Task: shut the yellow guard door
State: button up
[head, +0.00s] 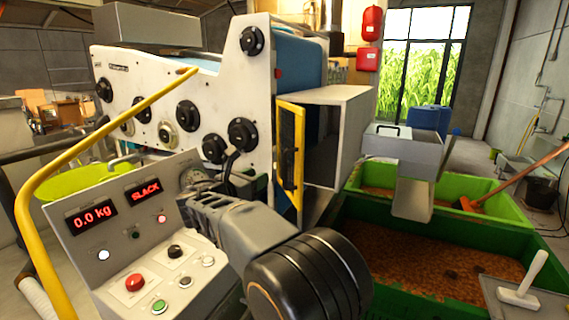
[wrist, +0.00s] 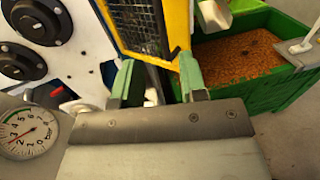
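The yellow guard door (head: 290,152) has a yellow frame around dark mesh. In the head view it stands swung out at an angle beside the open front of the white housing (head: 345,125). In the wrist view the door (wrist: 142,28) fills the upper middle, with its lower yellow edge just beyond my fingertips. My gripper (wrist: 157,82) has two green fingertips spread apart with nothing clearly between them. Whether the right fingertip touches the door frame I cannot tell. In the head view my wrist hides most of the gripper.
A control panel (head: 122,215) with red displays and buttons stands at the left, behind a curved yellow rail (head: 45,250). Green bins (head: 400,285) of brown pomace lie at the right under a grey chute (head: 412,200). A round gauge (wrist: 28,135) is close to my gripper's left.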

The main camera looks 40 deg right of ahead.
aim_at(284, 164)
jog(key=p+x, duration=0.2)
jog(key=x, duration=1.1)
jog(key=shift+p, duration=0.35)
jog(key=shift+c, duration=0.4)
grip_shut()
